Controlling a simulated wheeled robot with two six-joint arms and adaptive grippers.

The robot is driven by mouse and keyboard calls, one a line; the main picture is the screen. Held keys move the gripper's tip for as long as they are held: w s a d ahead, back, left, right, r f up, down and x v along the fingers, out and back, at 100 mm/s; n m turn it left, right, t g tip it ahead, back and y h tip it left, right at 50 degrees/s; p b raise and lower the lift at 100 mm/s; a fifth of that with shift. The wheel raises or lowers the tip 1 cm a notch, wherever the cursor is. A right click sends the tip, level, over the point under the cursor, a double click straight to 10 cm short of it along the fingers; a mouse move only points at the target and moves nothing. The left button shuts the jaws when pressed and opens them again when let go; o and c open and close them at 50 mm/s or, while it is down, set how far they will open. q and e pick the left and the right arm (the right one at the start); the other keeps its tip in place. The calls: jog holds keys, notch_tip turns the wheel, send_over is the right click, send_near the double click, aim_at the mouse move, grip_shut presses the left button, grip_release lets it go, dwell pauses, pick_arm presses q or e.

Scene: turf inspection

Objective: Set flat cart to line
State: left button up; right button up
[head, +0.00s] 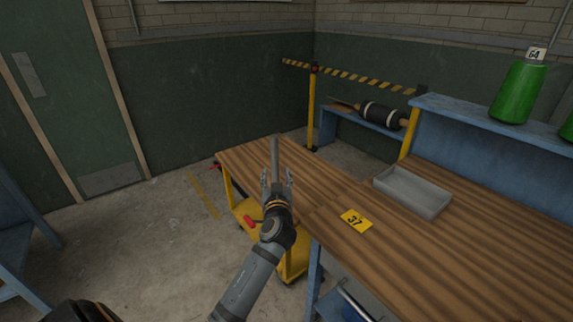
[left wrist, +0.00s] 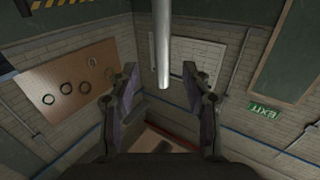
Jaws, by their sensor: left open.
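The flat cart (head: 322,178) has a striped wooden top and a yellow frame with a lower deck. It stands beside the workbench, its right end close to the bench. A yellow line (head: 203,196) is marked on the floor left of the cart, with bare floor between them. My left gripper (head: 276,180) is open in front of the cart top. A grey upright bar (head: 275,157) shows between its fingers; in the left wrist view the bar (left wrist: 161,45) ends between the open fingers (left wrist: 163,88). I cannot tell whether they touch it.
The workbench (head: 390,245) holds a grey tray (head: 413,192) and a yellow 37 card (head: 356,221). A green cone (head: 518,92) stands on the blue shelf. A striped barrier (head: 350,76) is behind the cart.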

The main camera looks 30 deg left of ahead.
aim_at(275, 160)
pick_arm(q)
jog(key=shift+w+a+r+p, duration=0.1)
jog(key=shift+w+a+p, duration=0.25)
jog(key=shift+w+a, duration=0.85)
jog(key=x, duration=0.6)
jog(key=shift+w+f+p, duration=0.15)
jog(key=shift+f+p, duration=0.05)
jog(key=shift+p, duration=0.2)
jog(key=shift+w+a, duration=0.3)
jog(key=shift+w, duration=0.15)
pick_arm(e)
jog(key=shift+s+a+r, duration=0.15)
jog(key=shift+r, duration=0.7)
pick_arm(q)
grip_shut()
pick_arm(e)
jog(key=shift+a, duration=0.35)
pick_arm(q)
jog(key=shift+f, duration=0.1)
